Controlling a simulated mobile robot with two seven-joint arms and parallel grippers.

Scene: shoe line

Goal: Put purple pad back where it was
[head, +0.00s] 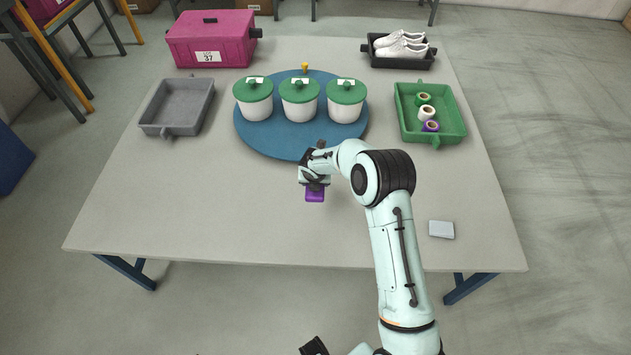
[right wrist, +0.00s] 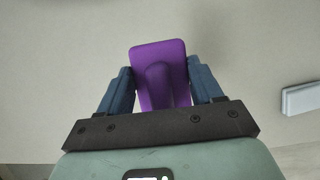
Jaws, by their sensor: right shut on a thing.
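The purple pad (head: 315,196) shows at the front of my right gripper (head: 315,186), over the bare table in front of the blue round board. In the right wrist view the pad (right wrist: 160,58) is a flat purple piece with a raised grip on it. The two blue fingers of my right gripper (right wrist: 158,88) are shut on it from both sides. I cannot tell whether the pad touches the table.
The blue round board (head: 285,138) carries three white pots with green lids (head: 300,98). A grey tray (head: 150,128), magenta case (head: 180,45), green tray with rolls (head: 455,128) and dark shoe tray (head: 400,62) stand around. A pale block (head: 441,229) lies front right. The table's front left (head: 170,220) is clear.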

